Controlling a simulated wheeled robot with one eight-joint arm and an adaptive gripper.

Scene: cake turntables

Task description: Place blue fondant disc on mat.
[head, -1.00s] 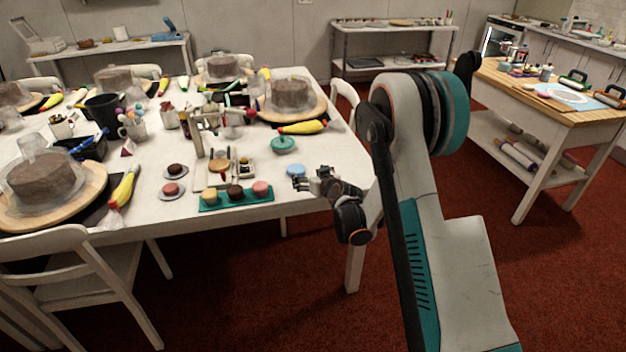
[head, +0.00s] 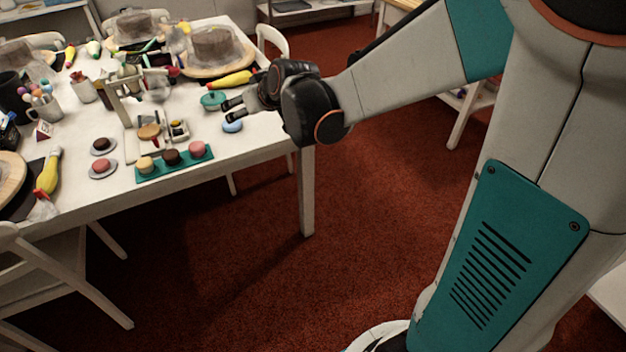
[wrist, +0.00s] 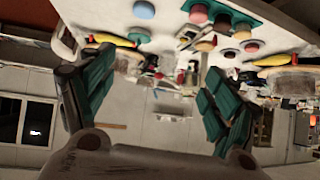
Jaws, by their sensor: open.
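The blue fondant disc (head: 232,126) lies on the white table near its right end. It also shows upside down at the top of the wrist view (wrist: 144,9). My gripper (head: 231,107) is open and empty. In the head view its fingertips appear just above the disc, apart from it. In the wrist view the spread fingers (wrist: 157,88) have nothing held between them.
A teal tray (head: 141,175) with three small cakes lies near the table's front edge. A teal lidded item (head: 212,100) and a yellow piping bag (head: 232,80) lie behind the disc. A covered cake (head: 214,48) stands farther back. Red carpet (head: 250,270) in front is clear.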

